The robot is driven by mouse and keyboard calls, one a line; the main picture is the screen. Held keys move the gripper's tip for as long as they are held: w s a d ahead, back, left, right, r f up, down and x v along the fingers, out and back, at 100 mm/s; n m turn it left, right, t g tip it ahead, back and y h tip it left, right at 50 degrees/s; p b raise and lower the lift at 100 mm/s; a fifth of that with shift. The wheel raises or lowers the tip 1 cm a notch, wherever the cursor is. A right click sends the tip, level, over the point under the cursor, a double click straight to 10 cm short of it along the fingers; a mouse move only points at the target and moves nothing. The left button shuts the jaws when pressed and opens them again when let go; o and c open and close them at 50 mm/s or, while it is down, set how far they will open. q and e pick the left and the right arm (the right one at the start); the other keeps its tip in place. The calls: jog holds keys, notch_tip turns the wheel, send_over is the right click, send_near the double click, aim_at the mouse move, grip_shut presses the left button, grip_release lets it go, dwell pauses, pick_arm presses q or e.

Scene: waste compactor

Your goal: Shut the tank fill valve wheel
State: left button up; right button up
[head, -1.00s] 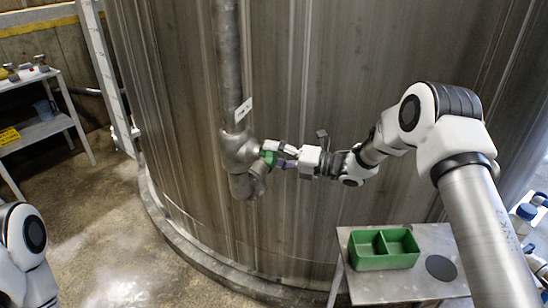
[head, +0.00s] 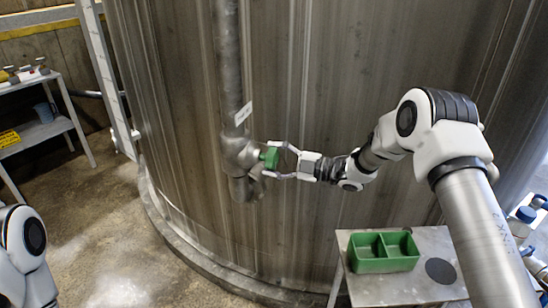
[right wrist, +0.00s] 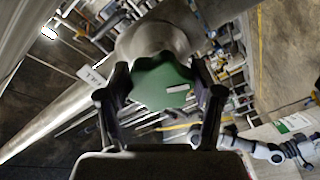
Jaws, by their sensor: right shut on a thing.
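The tank fill valve wheel is a small green lobed knob (head: 271,158) on a grey pipe valve body (head: 238,152) at the front of the big metal tank (head: 300,80). My right gripper (head: 269,159) reaches it from the right, one finger above and one below in the head view. In the right wrist view the green wheel (right wrist: 163,83) sits between the two dark fingers (right wrist: 160,75), which are shut on its rim. A light mark shows on its face. My left arm shows at the lower left edge; its gripper is out of view.
A vertical pipe (head: 228,60) with a white tag (head: 243,113) runs up from the valve. A side table (head: 360,290) with a green two-part tray (head: 384,252) stands below my right arm. A shelf (head: 38,130) stands at far left. The floor between is clear.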

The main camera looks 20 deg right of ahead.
jog(key=m+p, duration=0.1)
jog(key=m, duration=0.3)
jog(key=shift+m, duration=0.3)
jog(key=m+p, duration=0.1)
jog(key=m, duration=0.2)
jog(key=shift+s+a+m, duration=0.1)
jog(key=shift+m, duration=0.2)
jog(key=m+p, duration=0.1)
jog(key=m, duration=0.3)
jog(key=shift+m+p, duration=0.3)
jog(key=m+p, duration=0.1)
jog(key=m, duration=0.2)
jog(key=shift+s+a+m, duration=0.1)
jog(key=shift+m, duration=0.2)
jog(key=m+p, duration=0.1)
jog(key=m, duration=0.2)
jog(key=shift+s+m, duration=0.1)
jog(key=shift+m, duration=0.2)
jog(key=m+p, duration=0.1)
jog(key=m, duration=0.3)
jog(key=shift+a+m, duration=0.1)
jog(key=shift+m, duration=0.2)
jog(key=m+p, duration=0.1)
jog(key=m, duration=0.3)
jog(key=shift+r, duration=0.15)
jog(key=shift+m, duration=1.8)
